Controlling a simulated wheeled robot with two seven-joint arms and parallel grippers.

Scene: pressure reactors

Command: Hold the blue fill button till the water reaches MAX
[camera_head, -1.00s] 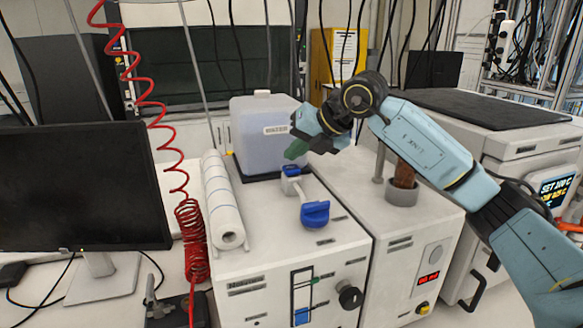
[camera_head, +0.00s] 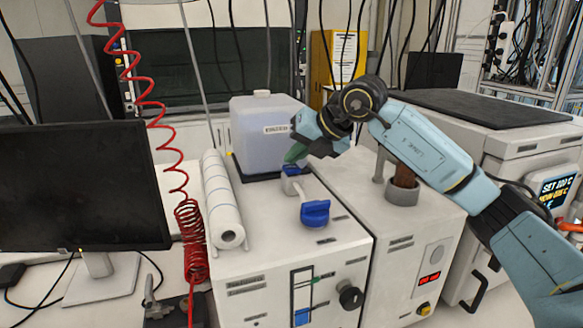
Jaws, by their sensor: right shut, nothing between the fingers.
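The blue fill button (camera_head: 291,170) sits on top of a small white post on the white reactor cabinet (camera_head: 270,250). My right gripper (camera_head: 293,157) is shut, with its green fingertips just above or on the button; I cannot tell whether they touch it. A blue lever knob (camera_head: 315,213) is in front of the button. The water gauge (camera_head: 302,295) on the cabinet's front shows blue at its bottom, well below a green mark (camera_head: 315,280). The MAX lettering is too small to read. My left gripper is out of view.
A translucent water tank (camera_head: 262,135) stands behind the button. A white paper roll (camera_head: 221,200) lies left of it. A cup with a brown object (camera_head: 403,190) stands to the right. A monitor (camera_head: 80,190) and a red coiled hose (camera_head: 187,215) are at the left.

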